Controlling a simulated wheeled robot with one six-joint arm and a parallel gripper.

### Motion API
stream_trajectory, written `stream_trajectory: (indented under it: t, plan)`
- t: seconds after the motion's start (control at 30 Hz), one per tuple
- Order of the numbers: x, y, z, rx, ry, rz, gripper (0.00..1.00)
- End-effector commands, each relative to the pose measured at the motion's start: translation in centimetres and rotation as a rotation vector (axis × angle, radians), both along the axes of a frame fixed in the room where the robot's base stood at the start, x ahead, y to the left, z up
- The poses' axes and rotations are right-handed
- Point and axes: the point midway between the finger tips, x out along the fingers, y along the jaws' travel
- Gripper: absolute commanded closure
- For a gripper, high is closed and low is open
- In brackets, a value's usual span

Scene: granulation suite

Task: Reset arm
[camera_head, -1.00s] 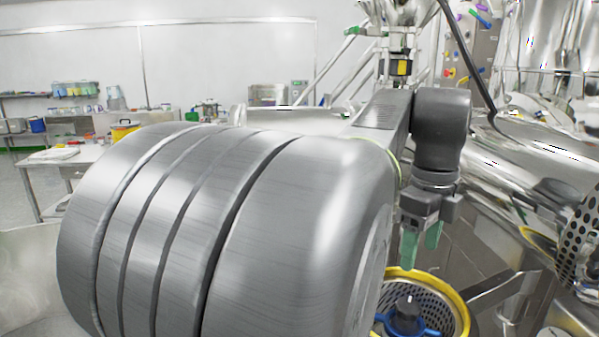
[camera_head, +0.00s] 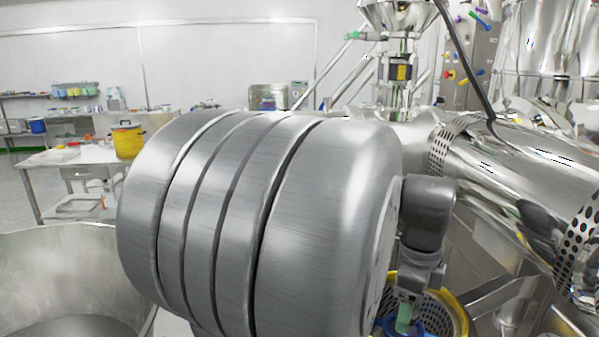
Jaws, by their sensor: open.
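My gripper (camera_head: 408,318) is at the lower right, pointing down, with green fingertips. It is partly hidden behind my large grey arm link, which fills the middle of the view. The fingertips are in front of or above a perforated metal basket with a yellow rim (camera_head: 458,312). A blue part (camera_head: 432,326) shows in the basket, partly covered by the gripper. I see nothing held between the fingers. I cannot tell whether the fingers touch the blue part.
Large shiny steel machinery (camera_head: 510,185) stands close on the right. A big steel vessel (camera_head: 70,270) is at the lower left. A table (camera_head: 75,172) with a yellow pot (camera_head: 127,141) is farther back left. Open floor shows at the far left.

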Motion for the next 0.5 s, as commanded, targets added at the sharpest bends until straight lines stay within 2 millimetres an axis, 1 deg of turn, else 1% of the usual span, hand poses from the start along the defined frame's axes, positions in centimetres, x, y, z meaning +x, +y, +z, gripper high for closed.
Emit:
stream_trajectory:
  t: [0.5]
  plan:
    - [0.0,0.0,0.03,0.0,0.0,0.426,0.36]
